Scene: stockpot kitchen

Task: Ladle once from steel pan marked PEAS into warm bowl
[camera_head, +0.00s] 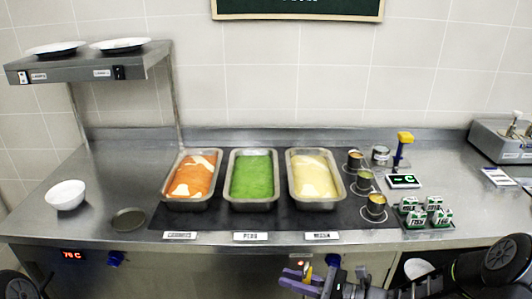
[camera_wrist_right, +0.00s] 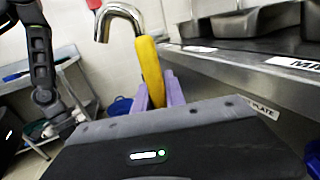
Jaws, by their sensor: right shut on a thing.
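The steel pan marked PEAS (camera_head: 253,204), full of green peas, is the middle of three pans on the dark mat. A white bowl (camera_head: 66,195) stands at the counter's left. My right gripper (camera_head: 306,279) is low in front of the counter's front edge. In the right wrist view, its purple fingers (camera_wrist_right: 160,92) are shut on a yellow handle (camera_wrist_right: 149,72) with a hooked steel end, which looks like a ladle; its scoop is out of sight. My left gripper is not seen.
Pans of orange food (camera_head: 193,198) and cream-coloured food (camera_head: 315,199) flank the peas. Small tins (camera_head: 376,205) and green-white cartons (camera_head: 440,218) stand at the right. A dark disc (camera_head: 128,220) lies near the bowl. A shelf (camera_head: 90,62) with plates overhangs the left.

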